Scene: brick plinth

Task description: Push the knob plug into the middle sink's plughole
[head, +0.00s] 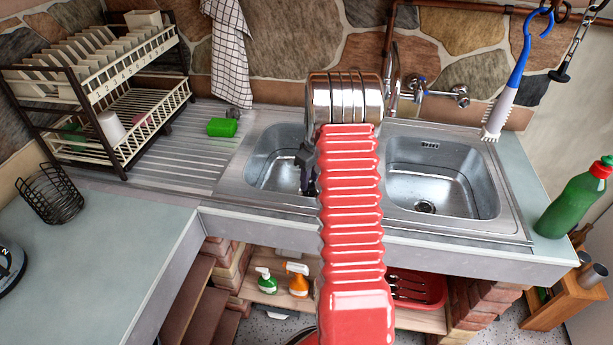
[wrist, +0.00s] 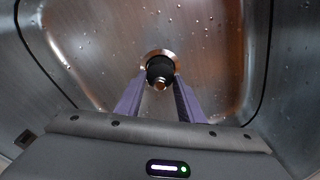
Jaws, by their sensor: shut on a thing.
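In the wrist view my gripper (wrist: 160,84) reaches down into a steel basin (wrist: 95,45), with its two purple fingers shut on the small dark knob plug (wrist: 160,69). A shiny round plughole rim (wrist: 158,53) shows behind and around the plug. I cannot tell whether the plug is in the hole or just above it. In the head view my gripper (head: 307,168) is a dark shape over the left visible basin (head: 266,165); the plug and that basin's plughole are hidden. My red arm covers the space between the two visible basins, so I cannot confirm which is the middle sink.
The right basin (head: 435,175) is empty, with its plughole (head: 425,207) open. Taps (head: 435,90) stand behind. A blue-handled brush (head: 505,95) hangs at right above a green bottle (head: 575,200).

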